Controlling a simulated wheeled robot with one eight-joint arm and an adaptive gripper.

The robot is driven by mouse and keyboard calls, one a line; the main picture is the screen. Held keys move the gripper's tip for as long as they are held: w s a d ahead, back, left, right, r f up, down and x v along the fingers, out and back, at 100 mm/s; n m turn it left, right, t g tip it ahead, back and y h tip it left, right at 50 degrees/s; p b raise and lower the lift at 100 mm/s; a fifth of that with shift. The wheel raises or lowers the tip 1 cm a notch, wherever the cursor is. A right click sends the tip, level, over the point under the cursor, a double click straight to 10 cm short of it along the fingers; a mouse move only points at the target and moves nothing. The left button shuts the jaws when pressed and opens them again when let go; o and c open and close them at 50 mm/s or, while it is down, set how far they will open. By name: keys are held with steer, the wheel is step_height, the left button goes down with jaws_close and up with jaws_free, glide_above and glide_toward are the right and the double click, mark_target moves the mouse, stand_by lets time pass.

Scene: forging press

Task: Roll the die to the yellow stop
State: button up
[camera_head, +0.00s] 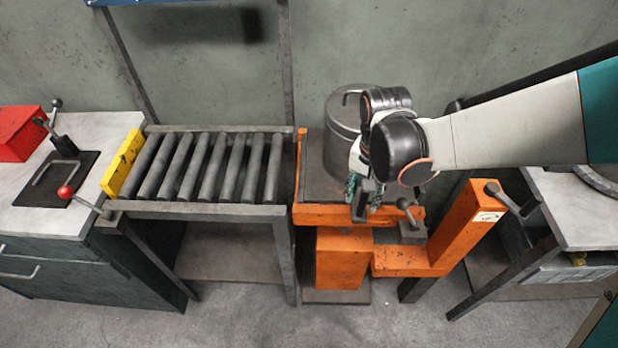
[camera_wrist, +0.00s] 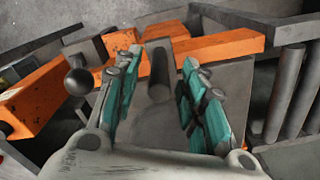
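A large grey cylinder (camera_head: 342,125), which appears to be the die, stands on the orange-edged press bed (camera_head: 325,214). My arm hides its right side. The yellow stop (camera_head: 122,163) is a block across the far left end of the roller table. My gripper (camera_head: 362,200) is over the bed's front edge, in front of the cylinder. In the wrist view its teal fingers (camera_wrist: 160,98) are apart, with a dark grey upright bar (camera_wrist: 159,66) between them. A gap shows beside the bar, so the gripper looks open around it. The fingertips are partly hidden in the head view.
The roller table (camera_head: 210,211) runs from the bed to the yellow stop, its rollers clear. A bench at left holds a red box (camera_head: 20,134) and a red-knobbed lever (camera_head: 84,201). A ball-ended lever (camera_head: 408,212) and an orange post (camera_head: 466,225) stand right of my gripper.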

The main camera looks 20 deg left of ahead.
mark_target(362, 203)
steer(key=shift+f+b, duration=1.1)
steer(key=shift+f, duration=1)
jaws_close()
